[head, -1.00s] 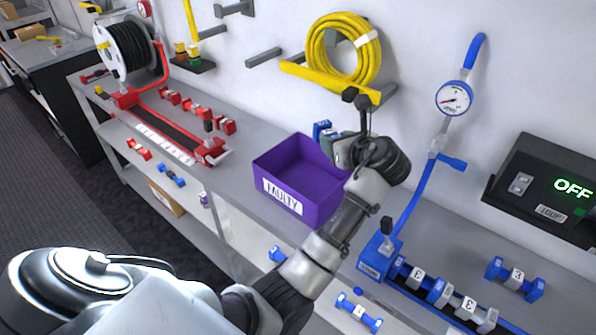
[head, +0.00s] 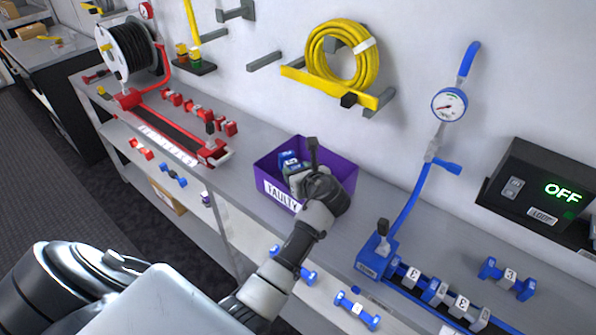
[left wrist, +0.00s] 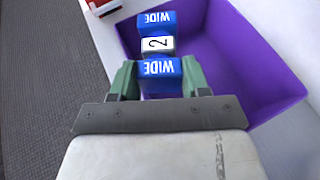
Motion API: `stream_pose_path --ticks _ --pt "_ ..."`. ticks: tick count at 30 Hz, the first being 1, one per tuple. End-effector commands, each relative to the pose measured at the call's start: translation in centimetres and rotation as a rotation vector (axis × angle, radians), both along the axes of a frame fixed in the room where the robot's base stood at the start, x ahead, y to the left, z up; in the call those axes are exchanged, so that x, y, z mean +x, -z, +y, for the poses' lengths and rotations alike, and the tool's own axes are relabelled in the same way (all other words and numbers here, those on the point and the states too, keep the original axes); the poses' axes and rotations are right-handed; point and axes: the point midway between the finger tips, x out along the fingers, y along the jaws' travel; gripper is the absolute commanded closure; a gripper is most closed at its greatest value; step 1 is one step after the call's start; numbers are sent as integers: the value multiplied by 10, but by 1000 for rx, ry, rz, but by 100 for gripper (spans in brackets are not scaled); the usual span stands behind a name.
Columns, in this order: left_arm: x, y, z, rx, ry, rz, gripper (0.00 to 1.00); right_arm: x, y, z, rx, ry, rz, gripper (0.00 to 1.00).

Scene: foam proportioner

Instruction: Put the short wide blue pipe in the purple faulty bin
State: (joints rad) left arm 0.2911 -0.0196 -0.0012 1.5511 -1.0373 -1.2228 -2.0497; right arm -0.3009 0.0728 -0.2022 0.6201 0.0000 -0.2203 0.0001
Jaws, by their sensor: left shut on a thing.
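The purple faulty bin (head: 345,172) stands on the grey bench in the middle of the head view, its white label facing front. It also shows in the left wrist view (left wrist: 250,60). My left gripper (left wrist: 160,82) is shut on the short wide blue pipe (left wrist: 158,22), whose blue ends read WIDE around a white band marked 2. In the head view the pipe (head: 289,160) shows over the left part of the bin, partly behind my gripper (head: 298,178). I cannot tell whether it touches the bin floor. My right gripper is not in view.
A blue stand with a gauge (head: 449,105) and a row of blue and white pipes is at the right. A red rack (head: 165,130) with red pipes is at the left. A yellow hose coil (head: 342,55) hangs on the wall. Other blue pipes (head: 357,310) lie on the lower shelf.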

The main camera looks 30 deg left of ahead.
Motion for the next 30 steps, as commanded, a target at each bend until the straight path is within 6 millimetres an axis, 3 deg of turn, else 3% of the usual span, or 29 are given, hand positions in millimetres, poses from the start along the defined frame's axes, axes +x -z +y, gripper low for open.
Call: stream_pose_path --ticks 18,19,23,24,30 --pt "0 11 0 0 1 -2 81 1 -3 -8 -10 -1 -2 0" --pt "0 12 0 0 1 0 52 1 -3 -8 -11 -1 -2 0" --pt "0 12 0 0 1 0 32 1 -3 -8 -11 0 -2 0" --pt "0 12 0 0 1 0 28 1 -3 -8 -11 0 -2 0" --pt "0 11 0 0 1 0 28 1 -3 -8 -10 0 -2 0"
